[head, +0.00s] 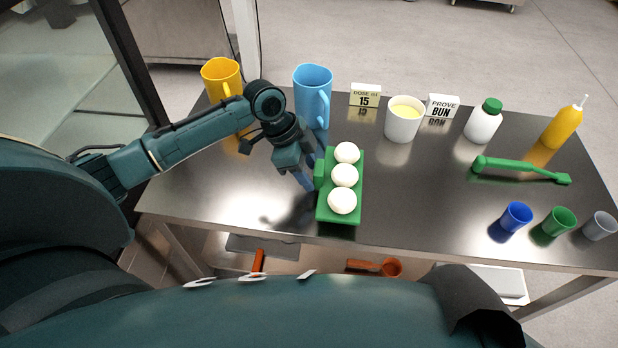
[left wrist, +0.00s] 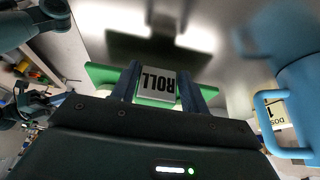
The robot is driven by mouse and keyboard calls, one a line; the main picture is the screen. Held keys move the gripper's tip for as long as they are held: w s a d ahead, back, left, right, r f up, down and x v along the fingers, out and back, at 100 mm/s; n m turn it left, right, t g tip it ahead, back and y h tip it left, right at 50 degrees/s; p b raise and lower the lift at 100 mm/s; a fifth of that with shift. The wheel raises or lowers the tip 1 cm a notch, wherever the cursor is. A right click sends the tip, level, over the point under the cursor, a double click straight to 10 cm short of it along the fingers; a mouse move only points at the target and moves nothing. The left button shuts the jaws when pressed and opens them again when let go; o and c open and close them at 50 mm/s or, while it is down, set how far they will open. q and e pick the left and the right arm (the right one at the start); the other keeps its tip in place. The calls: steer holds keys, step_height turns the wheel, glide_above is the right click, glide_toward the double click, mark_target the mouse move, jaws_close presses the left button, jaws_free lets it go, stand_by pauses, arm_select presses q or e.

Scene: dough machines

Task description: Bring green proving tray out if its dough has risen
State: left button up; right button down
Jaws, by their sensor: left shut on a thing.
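The green proving tray (head: 339,216) lies on the steel table with three round, smooth white dough balls (head: 345,175) in a row on it. The balls are plump and close together. My left gripper (head: 312,183) is shut on the tray at its left side. The dough is hidden in that view. My right gripper is not in view.
A blue jug (head: 313,90) stands just behind the tray, beside a yellow jug (head: 221,78). Signs read "DOSE ml 15" (head: 365,95) and "PROVE BUN" (head: 442,106). The table between is clear.

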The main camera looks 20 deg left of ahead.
arm_select(q)
steer(key=shift+f, duration=1.55)
steer(key=shift+f, duration=0.2)
steer(key=o, duration=1.2)
steer(key=v, duration=1.2)
steer(key=shift+r, duration=0.2)
steer(key=shift+s, duration=0.1)
